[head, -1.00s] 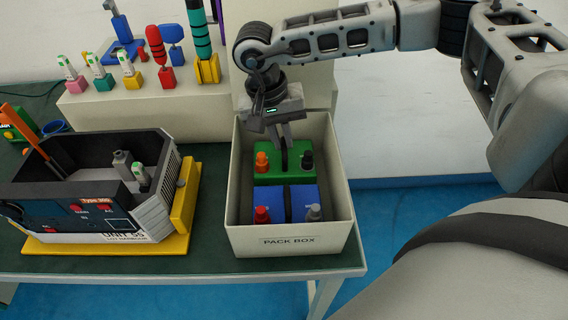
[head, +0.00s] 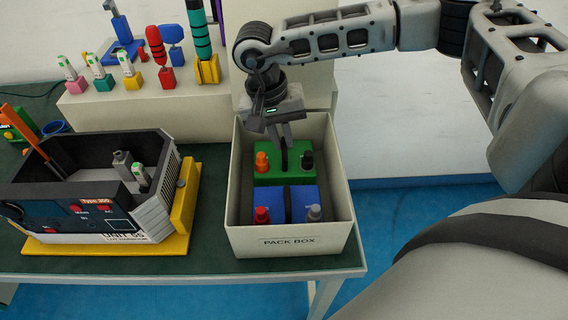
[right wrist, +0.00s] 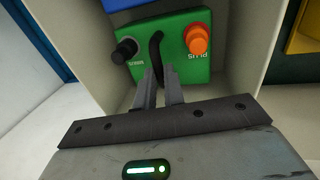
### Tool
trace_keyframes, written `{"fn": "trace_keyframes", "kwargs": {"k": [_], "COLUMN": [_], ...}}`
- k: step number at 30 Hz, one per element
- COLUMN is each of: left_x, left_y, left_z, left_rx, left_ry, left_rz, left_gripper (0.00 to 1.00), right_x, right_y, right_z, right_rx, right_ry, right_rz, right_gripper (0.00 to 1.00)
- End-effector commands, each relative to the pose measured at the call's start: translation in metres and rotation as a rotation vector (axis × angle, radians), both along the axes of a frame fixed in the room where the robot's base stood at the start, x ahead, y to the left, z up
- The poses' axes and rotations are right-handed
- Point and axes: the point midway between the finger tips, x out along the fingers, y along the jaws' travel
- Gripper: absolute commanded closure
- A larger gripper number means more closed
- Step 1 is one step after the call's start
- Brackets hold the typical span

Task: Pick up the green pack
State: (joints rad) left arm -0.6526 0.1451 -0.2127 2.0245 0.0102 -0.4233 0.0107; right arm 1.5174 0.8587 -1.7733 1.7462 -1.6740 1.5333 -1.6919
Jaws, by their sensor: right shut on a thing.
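The green pack (head: 268,178) sits in the pack box (head: 290,240), behind a blue pack (head: 286,203). It has an orange knob, a black knob and a dark handle in the middle. My right gripper (head: 284,147) reaches down into the box and is shut on the handle of the green pack. In the right wrist view, the fingers (right wrist: 161,88) close at the handle's end on the green pack (right wrist: 178,60). Whether the pack is lifted off the box floor I cannot tell. My left gripper is not in view.
An open-topped unit (head: 130,215) on a yellow base stands left of the box on the green table (head: 215,165). A pale raised shelf (head: 190,115) behind holds several coloured tools. The box walls stand close around the packs.

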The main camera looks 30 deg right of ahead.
Motion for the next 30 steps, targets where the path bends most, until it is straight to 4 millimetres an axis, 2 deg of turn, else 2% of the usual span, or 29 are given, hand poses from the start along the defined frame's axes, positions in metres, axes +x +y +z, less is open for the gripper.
{"fn": "trace_keyframes", "kwargs": {"k": [8,14,20,30], "left_x": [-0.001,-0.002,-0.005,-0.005], "left_y": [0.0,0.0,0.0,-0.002], "left_z": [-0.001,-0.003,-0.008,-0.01], "left_rx": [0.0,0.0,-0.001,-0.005], "left_ry": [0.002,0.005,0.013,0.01], "left_rz": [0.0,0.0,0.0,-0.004], "left_gripper": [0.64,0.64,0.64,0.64], "right_x": [0.002,0.002,0.002,0.002], "right_y": [0.0,0.0,0.0,0.001], "right_z": [0.004,0.017,0.048,0.122], "right_rx": [0.001,0.002,0.003,0.003], "right_ry": [-0.006,-0.008,-0.009,-0.01], "right_rz": [0.0,-0.001,0.0,0.001], "right_gripper": [1.0,1.0,1.0,1.0]}}
